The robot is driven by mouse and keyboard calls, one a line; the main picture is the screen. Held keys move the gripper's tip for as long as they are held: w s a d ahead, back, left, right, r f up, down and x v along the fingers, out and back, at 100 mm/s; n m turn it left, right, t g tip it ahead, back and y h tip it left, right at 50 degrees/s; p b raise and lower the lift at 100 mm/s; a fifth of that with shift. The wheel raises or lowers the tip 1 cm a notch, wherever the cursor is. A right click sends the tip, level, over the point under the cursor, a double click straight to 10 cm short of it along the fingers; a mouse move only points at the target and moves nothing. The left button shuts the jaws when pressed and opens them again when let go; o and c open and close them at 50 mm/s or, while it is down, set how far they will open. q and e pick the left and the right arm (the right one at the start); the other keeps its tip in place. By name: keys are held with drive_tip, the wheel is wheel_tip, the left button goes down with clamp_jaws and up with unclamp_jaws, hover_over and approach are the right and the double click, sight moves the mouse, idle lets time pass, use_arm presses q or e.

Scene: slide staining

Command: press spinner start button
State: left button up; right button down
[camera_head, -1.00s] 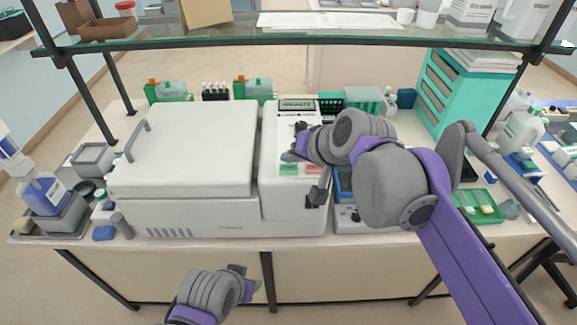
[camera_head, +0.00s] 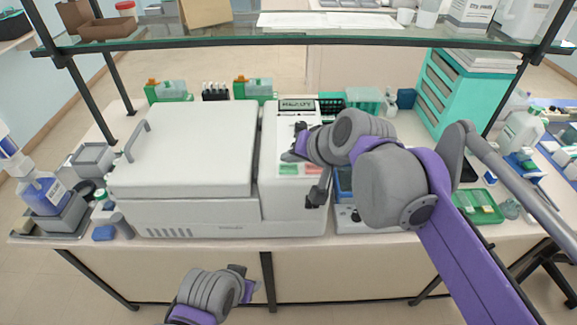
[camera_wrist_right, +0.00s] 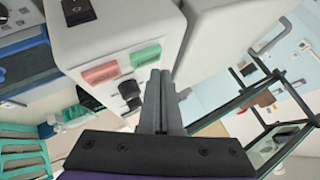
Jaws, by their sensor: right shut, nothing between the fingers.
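The spinner (camera_head: 185,150) is a large white machine with a closed, handled lid. Its control panel at the right has a display (camera_head: 297,105), a green button (camera_head: 289,169) and a red button (camera_head: 313,169). The right wrist view shows the green button (camera_wrist_right: 146,55), the red button (camera_wrist_right: 101,73) and dark knobs (camera_wrist_right: 130,92). My right gripper (camera_wrist_right: 161,73) is shut and empty, its tips close to the green button's edge. Contact cannot be told. In the head view my right wrist hides part of the panel. My left gripper (camera_head: 243,284) is low in front of the table, its jaws unclear.
A glass shelf (camera_head: 300,42) spans above the bench. A teal drawer unit (camera_head: 450,90) stands at the back right, and a green tray (camera_head: 478,206) lies at the right. Bottles and a grey tray (camera_head: 65,222) crowd the left end. Green racks (camera_head: 170,91) stand behind the spinner.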

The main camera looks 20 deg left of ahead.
drive_tip(key=shift+f, duration=0.15)
drive_tip(key=shift+f, duration=0.3)
